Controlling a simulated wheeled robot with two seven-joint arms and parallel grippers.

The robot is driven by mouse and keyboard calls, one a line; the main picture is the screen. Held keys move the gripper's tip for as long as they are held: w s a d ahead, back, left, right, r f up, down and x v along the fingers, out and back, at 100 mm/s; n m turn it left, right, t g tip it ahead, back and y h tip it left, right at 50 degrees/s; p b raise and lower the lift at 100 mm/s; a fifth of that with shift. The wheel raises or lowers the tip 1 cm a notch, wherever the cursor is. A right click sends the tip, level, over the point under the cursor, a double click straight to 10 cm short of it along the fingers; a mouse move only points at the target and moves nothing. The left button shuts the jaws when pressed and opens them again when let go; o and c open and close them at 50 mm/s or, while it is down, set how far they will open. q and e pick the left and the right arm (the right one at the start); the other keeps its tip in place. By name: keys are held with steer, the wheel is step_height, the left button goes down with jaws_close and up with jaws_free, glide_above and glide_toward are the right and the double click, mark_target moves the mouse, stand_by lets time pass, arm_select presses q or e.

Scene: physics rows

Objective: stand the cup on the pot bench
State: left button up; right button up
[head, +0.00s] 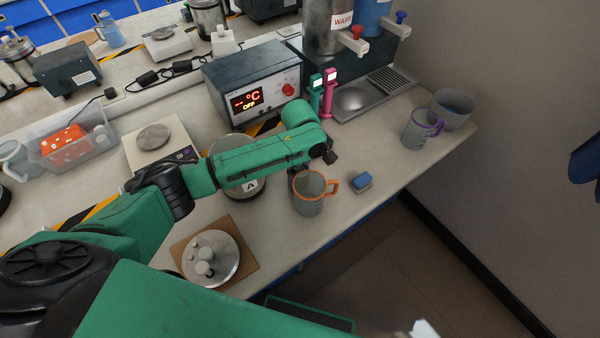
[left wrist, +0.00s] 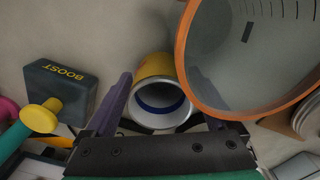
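Which surface is the pot bench is unclear. My right gripper is not visible.
A pan marked A (head: 250,187) is partly under my arm. A blue block (head: 361,182) lies right of the orange-rimmed mug, near the bench edge. A heater box (head: 258,85) stands behind. A purple-handled mug (head: 418,131) is far right, with bare bench before it.

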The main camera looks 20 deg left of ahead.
arm_select(q)
steer(key=shift+r, duration=0.1)
step_height(320, 180, up, 12)
stand_by(0.5)
